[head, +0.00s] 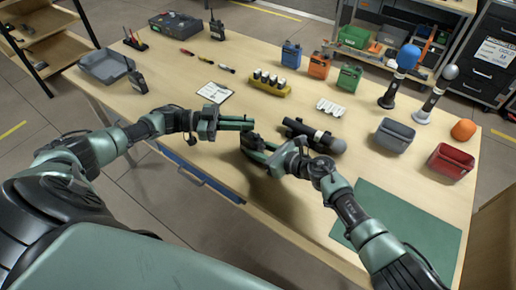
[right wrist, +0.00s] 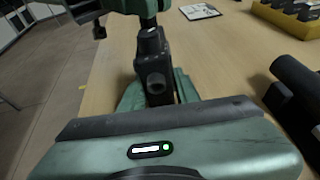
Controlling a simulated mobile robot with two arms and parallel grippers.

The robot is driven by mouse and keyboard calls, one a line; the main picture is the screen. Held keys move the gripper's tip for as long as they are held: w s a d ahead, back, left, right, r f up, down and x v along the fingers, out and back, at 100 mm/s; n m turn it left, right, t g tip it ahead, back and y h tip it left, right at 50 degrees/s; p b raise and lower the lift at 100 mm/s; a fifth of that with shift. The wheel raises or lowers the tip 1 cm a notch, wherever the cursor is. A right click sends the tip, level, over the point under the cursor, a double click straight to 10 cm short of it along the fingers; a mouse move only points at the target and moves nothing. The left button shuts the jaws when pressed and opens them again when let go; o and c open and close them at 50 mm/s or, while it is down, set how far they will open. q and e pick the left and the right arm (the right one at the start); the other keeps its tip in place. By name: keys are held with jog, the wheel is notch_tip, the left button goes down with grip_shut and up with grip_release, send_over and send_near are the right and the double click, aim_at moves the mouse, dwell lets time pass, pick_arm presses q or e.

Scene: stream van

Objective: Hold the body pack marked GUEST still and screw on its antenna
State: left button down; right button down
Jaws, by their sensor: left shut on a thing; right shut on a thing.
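My right gripper (head: 253,149) is shut on a small dark body pack (head: 254,140) above the table's front edge. In the right wrist view the pack (right wrist: 152,68) stands between the green fingers, with a round knob facing the camera. No GUEST marking can be read. My left gripper (head: 236,122) is just above and behind the pack, its fingers shut and pointing right. A short black piece (right wrist: 148,22), apparently the antenna, runs from the left gripper down toward the pack. Whether it touches or is threaded on cannot be told; its upper part is hidden.
A black microphone (head: 325,140) lies close to the right of the right gripper. A clipboard (head: 215,92) and a yellow battery holder (head: 270,84) are behind. A grey bin (head: 394,136), a red bin (head: 451,161) and a green mat (head: 400,220) are at right. The mat is bare.

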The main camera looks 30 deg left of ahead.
pick_arm(q)
jog(key=c, duration=1.7)
grip_release()
jog(key=shift+r, duration=0.1)
jog(key=shift+s+d+f+n+t+y, duration=0.1)
jog(key=shift+n+t+y, duration=0.2)
jog(key=shift+n+t, duration=0.15)
jog(key=shift+s+f+n+t+y, duration=0.1)
jog(key=shift+n+t+y, duration=0.25)
jog(key=shift+t, duration=0.1)
jog(key=shift+r+n+t+y, duration=0.1)
jog(key=shift+n+t+y, duration=0.8)
jog(key=shift+t, duration=0.2)
jog(key=shift+w+n+t+y, duration=0.2)
jog(key=shift+n+t+y, duration=0.1)
jog(key=shift+t+y, duration=0.1)
